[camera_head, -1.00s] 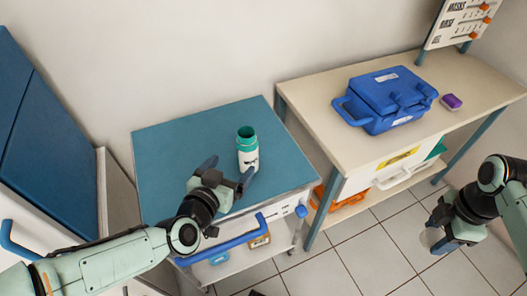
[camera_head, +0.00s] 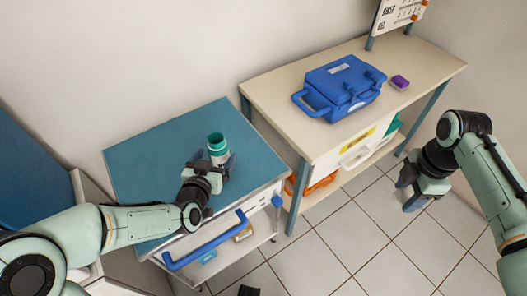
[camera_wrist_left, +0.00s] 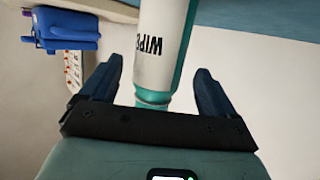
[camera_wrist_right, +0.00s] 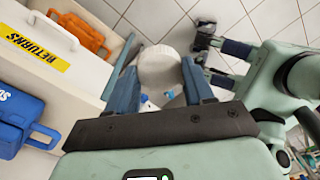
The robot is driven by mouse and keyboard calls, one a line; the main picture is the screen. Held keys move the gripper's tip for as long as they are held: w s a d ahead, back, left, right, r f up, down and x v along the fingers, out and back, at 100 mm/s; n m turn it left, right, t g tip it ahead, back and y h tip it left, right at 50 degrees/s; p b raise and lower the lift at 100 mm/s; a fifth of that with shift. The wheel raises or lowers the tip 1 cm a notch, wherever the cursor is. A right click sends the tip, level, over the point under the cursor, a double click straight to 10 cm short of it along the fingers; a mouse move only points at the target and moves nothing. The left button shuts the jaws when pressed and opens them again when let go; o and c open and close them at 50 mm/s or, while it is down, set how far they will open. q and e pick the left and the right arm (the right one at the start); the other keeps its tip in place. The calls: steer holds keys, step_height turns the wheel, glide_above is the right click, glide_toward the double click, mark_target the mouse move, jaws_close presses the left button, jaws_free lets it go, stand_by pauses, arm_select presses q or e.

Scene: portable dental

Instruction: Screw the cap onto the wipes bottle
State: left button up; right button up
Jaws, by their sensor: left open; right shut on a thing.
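The wipes bottle (camera_head: 217,146), white with a green open neck, stands upright on the blue-green cart top (camera_head: 150,160). My left gripper (camera_head: 211,168) is low at its near side, open. In the left wrist view the bottle (camera_wrist_left: 160,50) lies between the parted fingers (camera_wrist_left: 158,85), with a gap on each side. My right gripper (camera_head: 408,195) is over the floor right of the cart. In the right wrist view it (camera_wrist_right: 158,82) is shut on the round white cap (camera_wrist_right: 158,68). The cap is hidden or too small to make out in the head view.
A beige table (camera_head: 270,90) right of the cart bears a blue case (camera_head: 340,85) and a purple box (camera_head: 400,82). A blue rail (camera_head: 205,245) runs along the cart's front. Open tiled floor (camera_head: 340,235) lies between the cart and my right gripper.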

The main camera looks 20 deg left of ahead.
arm_select(q)
steer(key=x, duration=0.5)
steer(key=shift+w+d, duration=0.1)
steer(key=c, duration=1.1)
